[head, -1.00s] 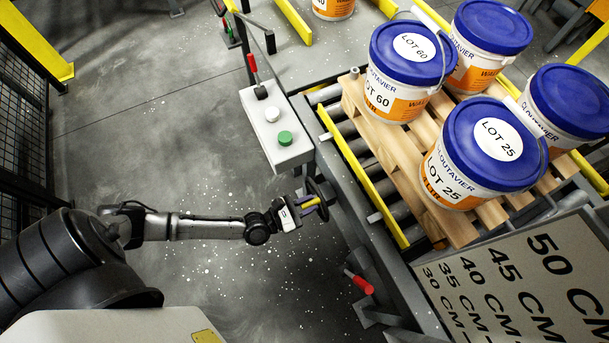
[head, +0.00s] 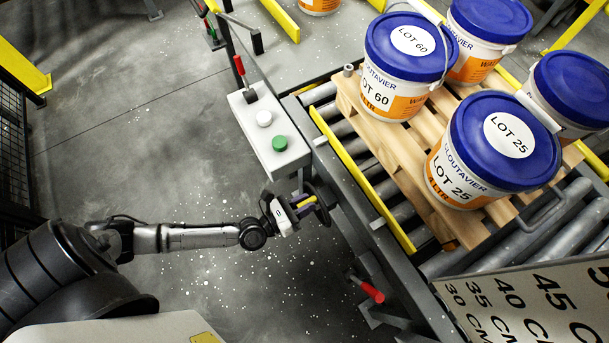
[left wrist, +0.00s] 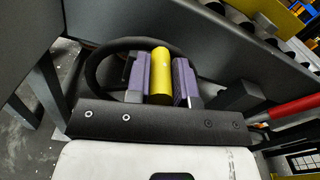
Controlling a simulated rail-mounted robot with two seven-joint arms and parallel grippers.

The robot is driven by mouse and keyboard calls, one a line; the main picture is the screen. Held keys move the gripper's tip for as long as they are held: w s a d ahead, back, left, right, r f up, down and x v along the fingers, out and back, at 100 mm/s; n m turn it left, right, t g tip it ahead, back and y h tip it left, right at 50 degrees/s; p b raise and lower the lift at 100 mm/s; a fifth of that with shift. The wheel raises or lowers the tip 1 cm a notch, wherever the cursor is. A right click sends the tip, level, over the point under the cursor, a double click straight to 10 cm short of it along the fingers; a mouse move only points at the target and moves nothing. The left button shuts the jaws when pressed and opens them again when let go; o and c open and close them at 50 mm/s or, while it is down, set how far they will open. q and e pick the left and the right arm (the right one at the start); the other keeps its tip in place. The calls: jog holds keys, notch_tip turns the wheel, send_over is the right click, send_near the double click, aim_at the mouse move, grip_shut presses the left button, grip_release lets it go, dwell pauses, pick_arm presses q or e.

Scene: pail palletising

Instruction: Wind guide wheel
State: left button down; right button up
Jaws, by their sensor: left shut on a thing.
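The guide wheel is a black handwheel (head: 324,204) on the side of the conveyor frame, with a yellow knob. In the head view my left gripper (head: 305,205) is at the wheel, coming from the left. In the left wrist view its two purple-padded fingers (left wrist: 161,80) are shut on the yellow knob (left wrist: 161,70), one on each side. The black wheel rim (left wrist: 98,62) curves behind the fingers; the rest of it is hidden by the gripper. My right gripper is not in view.
A control box (head: 268,133) with a green button stands just above the wheel. A red-handled lever (head: 371,292) sticks out below it. A wooden pallet (head: 405,140) with several blue-lidded pails lies on the rollers. A sign board (head: 520,305) with centimetre marks is at lower right. Floor left of the conveyor is clear.

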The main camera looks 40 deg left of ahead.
pick_arm(q)
jog(key=shift+f, duration=0.15)
jog(key=c, duration=1)
grip_release()
jog(key=shift+s, duration=0.1)
jog(key=p+v, duration=0.1)
jog(key=v, duration=1.2)
jog(key=shift+s+a, duration=0.2)
jog(key=shift+s, duration=0.1)
